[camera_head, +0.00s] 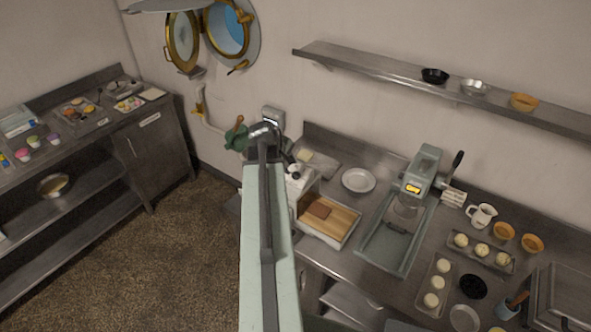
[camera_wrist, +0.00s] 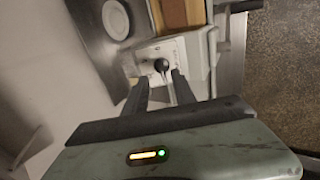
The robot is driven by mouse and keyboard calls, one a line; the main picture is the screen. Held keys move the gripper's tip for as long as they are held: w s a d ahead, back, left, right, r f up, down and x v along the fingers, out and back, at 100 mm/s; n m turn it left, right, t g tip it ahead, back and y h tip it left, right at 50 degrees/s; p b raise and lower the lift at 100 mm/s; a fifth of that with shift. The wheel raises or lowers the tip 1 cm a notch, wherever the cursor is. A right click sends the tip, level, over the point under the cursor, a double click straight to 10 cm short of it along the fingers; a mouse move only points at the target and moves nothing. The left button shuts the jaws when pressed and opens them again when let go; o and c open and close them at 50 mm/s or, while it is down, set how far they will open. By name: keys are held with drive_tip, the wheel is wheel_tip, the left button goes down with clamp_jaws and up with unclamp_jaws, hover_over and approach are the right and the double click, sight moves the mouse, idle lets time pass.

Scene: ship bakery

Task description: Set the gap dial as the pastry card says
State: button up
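A round black dial knob (camera_wrist: 161,65) sits on a white marked plate (camera_wrist: 146,56) in the wrist view. The marks are too small and blurred to read. My gripper (camera_wrist: 160,82) is open, with its two dark fingers apart and nothing seen between them. The knob appears between and just beyond the fingertips; I cannot tell whether they touch it. In the head view the white unit (camera_head: 299,184) with the dial stands at the counter's left end, partly behind my arm. I cannot make out a readable pastry card.
A wooden board (camera_head: 341,220) with a brown slab lies right of the dial unit. A white plate (camera_head: 358,180) and a green press (camera_head: 423,170) stand farther right. The floor (camera_head: 150,250) at left is clear.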

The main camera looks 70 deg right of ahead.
sight(296, 174)
drive_tip(key=b+x, duration=0.7)
drive_tip(key=x, duration=0.1)
drive_tip(key=shift+w+a+f, duration=0.1)
drive_tip(key=shift+c, duration=0.3)
clamp_jaws()
drive_tip(key=shift+d, duration=0.25)
drive_tip(key=shift+a, duration=0.2)
